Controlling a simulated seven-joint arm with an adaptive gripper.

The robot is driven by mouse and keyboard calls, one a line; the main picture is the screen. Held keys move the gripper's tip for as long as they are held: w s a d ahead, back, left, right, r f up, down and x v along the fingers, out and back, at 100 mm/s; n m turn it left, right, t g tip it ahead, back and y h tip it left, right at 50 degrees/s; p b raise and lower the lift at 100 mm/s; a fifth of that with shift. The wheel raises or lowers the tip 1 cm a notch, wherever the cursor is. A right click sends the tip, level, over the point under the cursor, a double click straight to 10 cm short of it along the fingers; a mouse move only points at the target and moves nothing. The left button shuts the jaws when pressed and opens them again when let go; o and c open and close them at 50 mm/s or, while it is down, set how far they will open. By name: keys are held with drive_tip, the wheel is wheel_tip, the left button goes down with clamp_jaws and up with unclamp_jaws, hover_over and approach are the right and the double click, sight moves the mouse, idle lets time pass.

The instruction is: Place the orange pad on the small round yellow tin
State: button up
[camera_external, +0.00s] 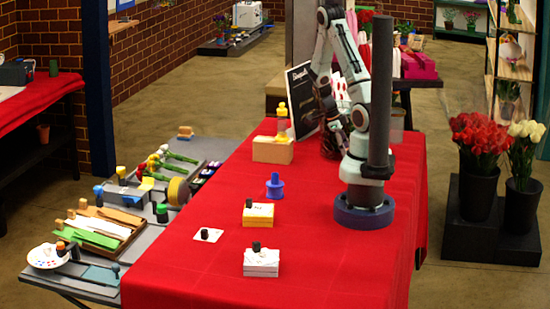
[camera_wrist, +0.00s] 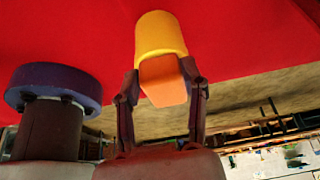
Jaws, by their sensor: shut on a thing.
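In the wrist view an orange pad (camera_wrist: 163,80) sits between the fingertips of my gripper (camera_wrist: 162,88), which is shut on it. A rounded yellow thing (camera_wrist: 161,36), which looks like the small yellow tin, shows directly beyond the pad against the red cloth. I cannot tell whether the two touch. In the external view my gripper (camera_external: 333,143) is a dark shape low over the table, left of my upright arm link. The pad and this yellow thing cannot be made out there.
A dark sign (camera_external: 300,88) stands behind.

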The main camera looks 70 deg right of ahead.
drive_tip(key=shift+f, duration=0.1)
drive_tip(key=o, duration=1)
drive_tip(key=shift+o, duration=0.2)
drive_tip(key=v, duration=1.2)
drive_tip(key=w+a+r+n+t, duration=0.1)
drive_tip(key=w+a+r+n, duration=0.1)
drive_tip(key=a+n, duration=0.6)
drive_tip(key=w+a+r+n+t, duration=0.1)
drive_tip(key=a+r+n+t, duration=0.15)
drive_tip(key=a+n, duration=0.6)
drive_tip(key=s+a+n, duration=0.2)
drive_tip(key=a+n, duration=0.2)
drive_tip(key=n, duration=0.6)
drive_tip(key=s+a+r+n, duration=0.1)
drive_tip(key=s+a+n, duration=0.1)
drive_tip(key=n, duration=0.8)
drive_tip(key=shift+s+a+r+n+t+y, duration=0.25)
drive_tip(key=shift+s+a+n+t+y, duration=0.15)
drive_tip(key=shift+a, duration=0.45)
